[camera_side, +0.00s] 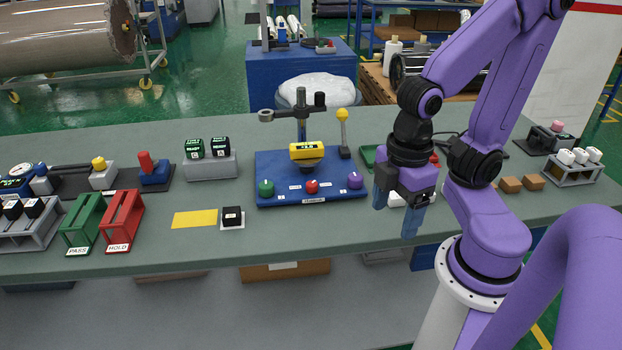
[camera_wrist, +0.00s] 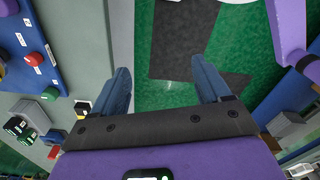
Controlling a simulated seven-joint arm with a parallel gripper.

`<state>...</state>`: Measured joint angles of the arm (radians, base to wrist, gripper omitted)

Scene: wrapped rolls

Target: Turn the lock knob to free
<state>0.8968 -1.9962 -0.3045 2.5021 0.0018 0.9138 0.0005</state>
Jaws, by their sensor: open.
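A blue fixture base (camera_side: 275,166) stands mid-bench with a grey post and a yellow readout block (camera_side: 308,150). Along its front are a green knob (camera_side: 266,188), a red knob (camera_side: 312,186) and a purple knob (camera_side: 355,180). Small white labels sit beside them, too small to read, so I cannot tell which is the lock knob. In the wrist view the red knob (camera_wrist: 35,58), green knob (camera_wrist: 50,93) and purple knob (camera_wrist: 8,8) lie at the left. My gripper (camera_side: 396,212) is open and empty, right of the base near the bench's front edge; it also shows in the wrist view (camera_wrist: 163,84).
A yellow-topped lever (camera_side: 342,116) stands at the base's back right. A black cube (camera_side: 232,216) and a yellow mat (camera_side: 195,219) lie to the left, with green (camera_side: 83,222) and red (camera_side: 122,220) racks beyond. Bench surface in front of the base is clear.

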